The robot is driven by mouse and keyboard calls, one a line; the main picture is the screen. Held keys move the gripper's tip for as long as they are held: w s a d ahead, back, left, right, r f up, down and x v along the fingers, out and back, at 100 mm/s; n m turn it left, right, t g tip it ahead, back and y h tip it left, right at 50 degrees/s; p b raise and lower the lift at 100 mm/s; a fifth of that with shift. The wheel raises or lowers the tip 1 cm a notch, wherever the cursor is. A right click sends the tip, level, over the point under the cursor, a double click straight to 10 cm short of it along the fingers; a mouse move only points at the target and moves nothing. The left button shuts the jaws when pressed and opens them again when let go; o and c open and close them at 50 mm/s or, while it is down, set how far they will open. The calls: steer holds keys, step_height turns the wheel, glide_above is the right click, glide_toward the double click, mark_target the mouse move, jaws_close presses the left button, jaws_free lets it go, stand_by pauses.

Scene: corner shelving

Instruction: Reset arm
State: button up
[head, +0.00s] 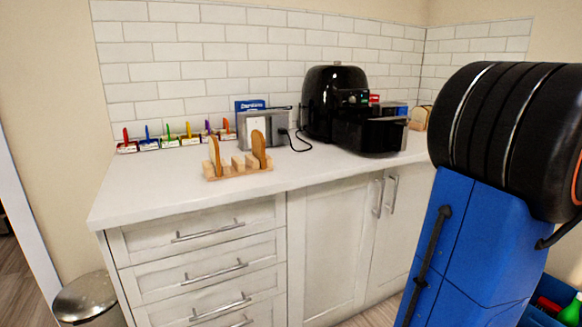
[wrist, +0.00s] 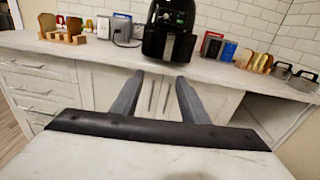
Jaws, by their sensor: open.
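My gripper (wrist: 153,98) shows in the wrist view with its two grey fingers spread apart. Nothing is between the fingers. It points toward the counter front and cabinet doors, below the black air fryer (wrist: 170,32). The gripper itself does not show in the head view. There, a large black ribbed part and a blue block fill the right side.
The white counter (head: 150,198) holds a wooden rack (head: 240,172) with bread slices, a toaster (head: 262,130), the air fryer (head: 335,105) and several coloured holders along the wall. A metal bin (head: 88,300) stands at lower left. A pale marbled surface (wrist: 150,158) lies close below the gripper.

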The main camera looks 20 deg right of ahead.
steer(key=w+a+f+n+g+y, duration=0.2)
steer(key=w+a+f+n+g, duration=0.15)
steer(key=a, duration=0.55)
steer(key=w+a+f+n+g+y, duration=0.1)
steer(key=w+a+f+n+g, duration=0.3)
steer(key=a, duration=0.6)
steer(key=w+a+f+n+g+y, duration=0.2)
steer(key=w+a+f+n, duration=0.25)
steer(key=a, duration=0.45)
steer(key=s+a+f+n+g+h, duration=0.1)
steer(key=s+a+f+n+h, duration=0.1)
steer(key=a+n, duration=0.4)
steer(key=s+a+f+n+g+h, duration=0.1)
steer(key=s+a+f+n+h, duration=0.1)
steer(key=s+a+f+n, duration=0.3)
steer(key=s+a+f+n+g+h, duration=0.1)
steer(key=s+a+f+n, duration=0.3)
steer(key=n, duration=0.7)
steer(key=s+a+h, duration=0.1)
steer(key=a, duration=0.1)
steer(key=shift+a+n, duration=0.35)
steer(key=shift+n, duration=0.05)
